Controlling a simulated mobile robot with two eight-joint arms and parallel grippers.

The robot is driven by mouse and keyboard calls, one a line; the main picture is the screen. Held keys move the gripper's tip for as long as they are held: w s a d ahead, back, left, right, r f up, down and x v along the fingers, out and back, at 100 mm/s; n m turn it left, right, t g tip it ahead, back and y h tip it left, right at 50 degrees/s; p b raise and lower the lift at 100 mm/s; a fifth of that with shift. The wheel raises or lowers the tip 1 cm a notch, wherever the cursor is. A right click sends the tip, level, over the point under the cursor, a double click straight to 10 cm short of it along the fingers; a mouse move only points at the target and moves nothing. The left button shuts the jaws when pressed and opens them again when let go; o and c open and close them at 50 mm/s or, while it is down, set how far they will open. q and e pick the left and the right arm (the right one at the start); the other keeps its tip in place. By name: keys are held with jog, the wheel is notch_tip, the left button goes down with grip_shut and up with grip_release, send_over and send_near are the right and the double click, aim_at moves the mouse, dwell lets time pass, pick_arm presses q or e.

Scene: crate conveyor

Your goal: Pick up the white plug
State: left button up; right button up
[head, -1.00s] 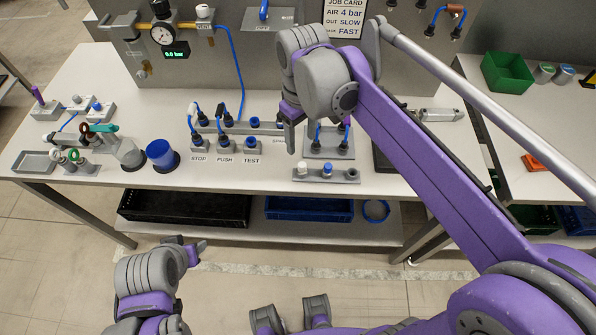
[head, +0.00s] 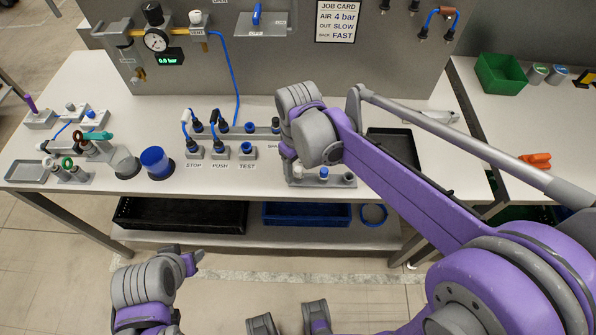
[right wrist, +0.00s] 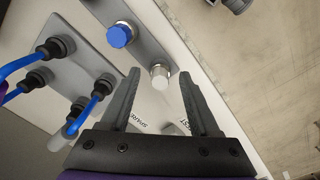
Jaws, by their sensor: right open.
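The white plug (right wrist: 160,77) stands upright in a small grey rack (right wrist: 143,40), beside a blue-capped plug (right wrist: 121,35). In the right wrist view my right gripper (right wrist: 159,73) is open, with its two fingertips on either side of the white plug and no visible grip. In the head view the right gripper (head: 291,168) is over the left end of the rack and largely hides the white plug. The blue-capped plug (head: 323,173) shows just right of it. My left gripper (head: 192,262) is low in front of the table, its jaws unclear.
A grey block with blue-hosed fittings (right wrist: 65,75) stands close to the rack. STOP, PUSH and TEST fittings (head: 247,150) are to the left, with a blue cup (head: 157,162) further left. A dark tray (head: 395,143) lies to the right.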

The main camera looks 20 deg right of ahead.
aim_at(298, 170)
jog(key=shift+c, duration=0.3)
grip_shut()
notch_tip(298, 170, up, 10)
jog(key=shift+p, duration=0.4)
dwell(0.4)
